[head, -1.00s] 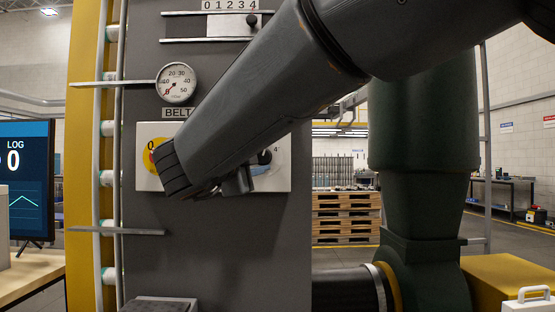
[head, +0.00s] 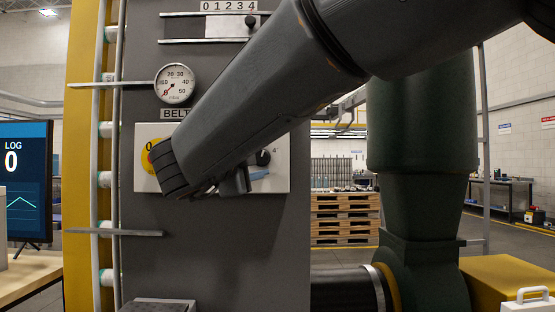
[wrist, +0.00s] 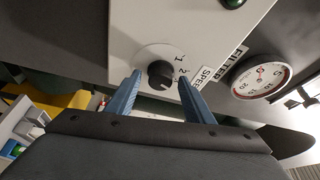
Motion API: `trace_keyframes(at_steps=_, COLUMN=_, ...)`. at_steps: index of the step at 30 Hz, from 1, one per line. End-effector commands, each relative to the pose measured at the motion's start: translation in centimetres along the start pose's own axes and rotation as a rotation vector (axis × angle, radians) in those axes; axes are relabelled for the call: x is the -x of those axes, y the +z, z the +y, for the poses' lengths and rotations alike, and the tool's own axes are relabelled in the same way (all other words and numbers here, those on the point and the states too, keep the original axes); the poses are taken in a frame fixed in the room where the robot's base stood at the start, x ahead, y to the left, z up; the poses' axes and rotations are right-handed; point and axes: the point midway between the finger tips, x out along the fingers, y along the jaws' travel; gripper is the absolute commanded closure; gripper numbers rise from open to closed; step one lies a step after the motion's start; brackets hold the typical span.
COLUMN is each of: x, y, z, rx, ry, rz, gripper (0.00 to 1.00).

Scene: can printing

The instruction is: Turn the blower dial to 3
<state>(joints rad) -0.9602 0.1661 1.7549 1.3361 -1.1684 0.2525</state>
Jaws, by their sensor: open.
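A black round dial knob (wrist: 160,74) sits on a pale disc with numbers beside it, 1 and 2 being readable, in the wrist view. Its pointer direction is too small to tell. My gripper (wrist: 158,80) is open, with one blue finger on each side of the knob; I cannot tell whether they touch it. In the head view a dark knob (head: 263,157) with a 4 at its right shows on the pale control panel (head: 281,180), just past my gripper. My wrist hides the panel's middle. No blower label is readable.
A yellow disc (head: 152,152) is partly behind my wrist. A monitor (head: 25,180) stands at left.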

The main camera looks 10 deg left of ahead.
Motion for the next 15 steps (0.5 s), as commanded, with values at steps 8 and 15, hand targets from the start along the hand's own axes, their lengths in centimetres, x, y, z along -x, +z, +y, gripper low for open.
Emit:
trace_keyframes(at_steps=8, x=4.2, y=0.1, z=0.1, rx=-0.001, ry=-0.001, rz=-0.003, gripper=0.52)
trace_keyframes(at_steps=15, x=7.0, y=0.0, z=0.0, rx=-0.001, ry=0.000, rz=0.000, gripper=0.52)
